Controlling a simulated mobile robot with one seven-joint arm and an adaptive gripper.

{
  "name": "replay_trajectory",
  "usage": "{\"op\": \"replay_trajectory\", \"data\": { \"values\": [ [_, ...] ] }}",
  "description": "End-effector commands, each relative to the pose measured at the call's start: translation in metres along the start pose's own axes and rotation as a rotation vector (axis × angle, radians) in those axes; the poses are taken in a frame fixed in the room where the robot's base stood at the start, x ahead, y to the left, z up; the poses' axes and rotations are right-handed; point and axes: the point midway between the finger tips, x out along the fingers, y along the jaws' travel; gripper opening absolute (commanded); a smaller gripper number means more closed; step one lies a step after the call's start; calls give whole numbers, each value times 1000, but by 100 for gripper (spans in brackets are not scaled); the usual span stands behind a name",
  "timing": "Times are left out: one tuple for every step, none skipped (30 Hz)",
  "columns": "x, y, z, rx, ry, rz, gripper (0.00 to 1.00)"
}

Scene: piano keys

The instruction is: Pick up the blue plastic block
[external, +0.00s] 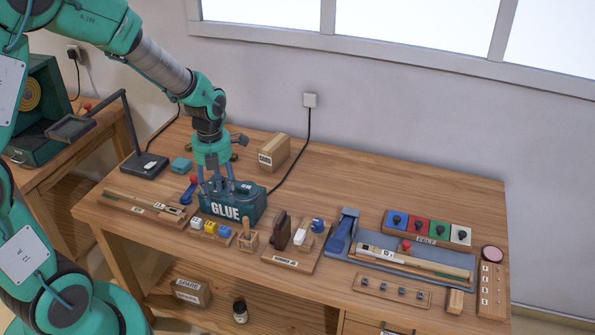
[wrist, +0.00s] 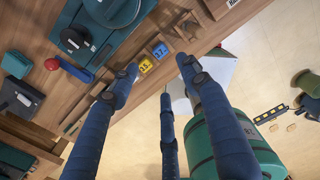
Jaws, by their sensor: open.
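The small blue block (external: 224,231) sits at the right end of a short row on a low wooden holder near the table's front edge, beside a yellow block (external: 210,227) and a white block (external: 196,222). In the wrist view the blue block (wrist: 160,51) and yellow block (wrist: 146,66) show between my fingertips, farther off. My gripper (external: 217,187) points down with its blue fingers spread, empty, at the teal GLUE box (external: 232,207), behind the blocks. I cannot tell whether a finger touches the box. The wrist view shows my gripper (wrist: 158,66) open.
A wooden holder (external: 248,238) stands right of the blocks, followed by a tray with a brown tool (external: 280,230). A red and blue item (external: 190,187) lies left of the GLUE box. A cardboard box (external: 274,152) stands behind. Bare table lies at the back right.

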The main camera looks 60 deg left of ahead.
Motion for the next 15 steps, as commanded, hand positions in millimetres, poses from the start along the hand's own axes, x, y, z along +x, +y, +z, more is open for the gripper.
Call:
{"op": "replay_trajectory", "data": {
  "values": [
    [0, 0, 0, 0, 0, 0, 47],
    [0, 0, 0, 0, 0, 0, 47],
    [0, 0, 0, -1, 0, 0, 47],
    [0, 0, 0, -1, 0, 0, 47],
    [0, 0, 0, -1, 0, 0, 47],
    [0, 0, 0, -1, 0, 0, 47],
    [0, 0, 0, -1, 0, 0, 47],
    [1, 0, 0, -1, 0, 0, 47],
    [3, 0, 0, -1, 0, 0, 47],
    [4, 0, 0, -1, 0, 0, 47],
    [6, 0, 0, -1, 1, 0, 47],
    [10, 0, 0, -1, 1, 0, 47],
    [12, 0, -1, -1, 1, 0, 47],
    [16, 0, -1, -2, 2, 0, 47],
    [21, 0, -1, -2, 3, 0, 47]
  ]
}}
